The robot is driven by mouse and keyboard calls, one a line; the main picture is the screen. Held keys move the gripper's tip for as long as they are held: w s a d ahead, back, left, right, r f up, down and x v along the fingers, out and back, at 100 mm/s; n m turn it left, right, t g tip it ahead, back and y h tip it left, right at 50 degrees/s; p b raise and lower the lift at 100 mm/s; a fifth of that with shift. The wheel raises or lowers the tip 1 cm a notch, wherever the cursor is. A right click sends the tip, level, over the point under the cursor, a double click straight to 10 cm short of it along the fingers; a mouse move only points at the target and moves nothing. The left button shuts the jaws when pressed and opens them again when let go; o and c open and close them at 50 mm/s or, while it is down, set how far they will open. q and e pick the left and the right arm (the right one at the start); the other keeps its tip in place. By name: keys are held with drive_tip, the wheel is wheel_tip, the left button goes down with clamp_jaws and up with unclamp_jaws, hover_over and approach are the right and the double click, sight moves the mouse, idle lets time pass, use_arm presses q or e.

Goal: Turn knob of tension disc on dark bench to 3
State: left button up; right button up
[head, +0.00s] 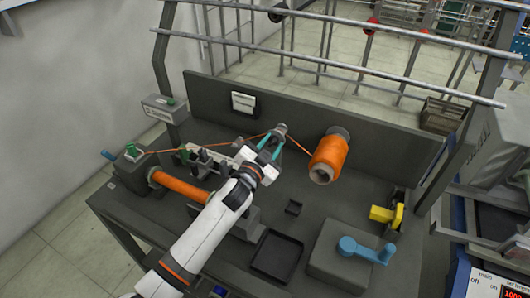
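The dark bench (110,200) fills the middle of the head view. The tension disc (281,129) is a small grey round part at the bench's back panel, with orange thread running to it. My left gripper (276,140) reaches up to it from below. Its two teal fingers are apart, with their tips close to the disc. I cannot tell whether they touch the knob. The knob's dial marks are too small to read and its setting is hidden. My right gripper is not in view.
An orange thread spool (327,157) sticks out just right of the disc. An orange roll (178,186) lies at the left. A black tray (277,257), a blue crank (365,250) and a yellow part (387,214) are at the right. Metal rails (340,65) stand behind the panel.

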use_arm(q)
drive_tip(key=b+v, duration=0.1)
drive_tip(key=v, duration=1)
drive_tip(key=shift+s+a, duration=0.15)
drive_tip(key=shift+s, duration=0.2)
drive_tip(key=shift+f, duration=0.1)
